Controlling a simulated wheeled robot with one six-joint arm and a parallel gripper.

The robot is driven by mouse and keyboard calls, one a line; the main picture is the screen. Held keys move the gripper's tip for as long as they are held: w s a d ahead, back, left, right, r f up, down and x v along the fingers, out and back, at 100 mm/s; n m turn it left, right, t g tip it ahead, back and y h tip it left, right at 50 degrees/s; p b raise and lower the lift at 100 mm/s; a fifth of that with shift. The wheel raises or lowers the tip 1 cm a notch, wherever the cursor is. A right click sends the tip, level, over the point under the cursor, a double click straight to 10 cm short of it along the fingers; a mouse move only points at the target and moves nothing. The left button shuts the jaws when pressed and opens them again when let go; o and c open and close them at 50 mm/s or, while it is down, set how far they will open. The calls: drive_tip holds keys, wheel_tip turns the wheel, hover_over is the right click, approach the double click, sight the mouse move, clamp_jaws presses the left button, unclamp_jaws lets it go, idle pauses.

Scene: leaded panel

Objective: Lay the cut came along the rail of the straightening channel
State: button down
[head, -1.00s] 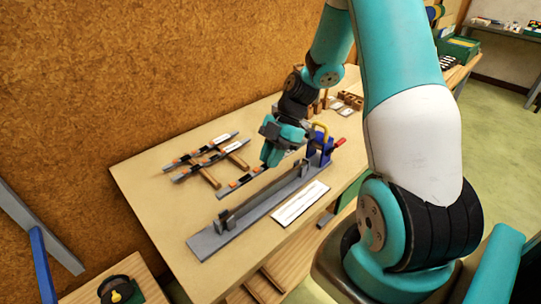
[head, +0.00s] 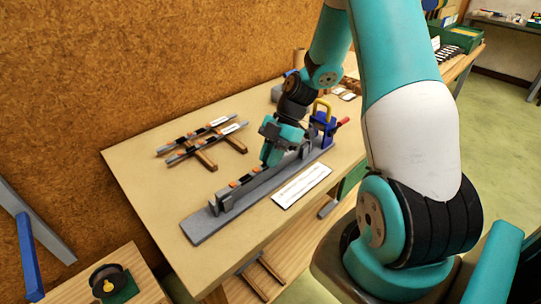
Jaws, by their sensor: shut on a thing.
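My gripper (head: 269,162) is shut on the cut came (head: 244,178), a thin grey strip with orange marks. The came lines up lengthwise with the straightening channel (head: 208,228), a long grey base with a raised rail. The came appears at or just above the rail; I cannot tell whether it touches. My gripper and wrist hide the came's far part. A blue clamp (head: 322,125) with a yellow loop and a red-tipped handle stands at the channel's far end.
Two more marked strips (head: 205,140) lie across wooden bars (head: 234,143) at the back left. A white printed sheet (head: 301,187) lies in front of the channel. The near left tabletop (head: 150,190) is clear. A spool (head: 109,281) stands on a lower stand at the left.

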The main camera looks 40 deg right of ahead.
drive_tip(key=shift+f+b, duration=0.3)
drive_tip(key=shift+b, duration=0.05)
drive_tip(key=c, duration=1)
unclamp_jaws()
drive_tip(key=v, duration=1.7)
drive_tip(key=shift+d+r, duration=0.1)
drive_tip(key=shift+r, duration=0.1)
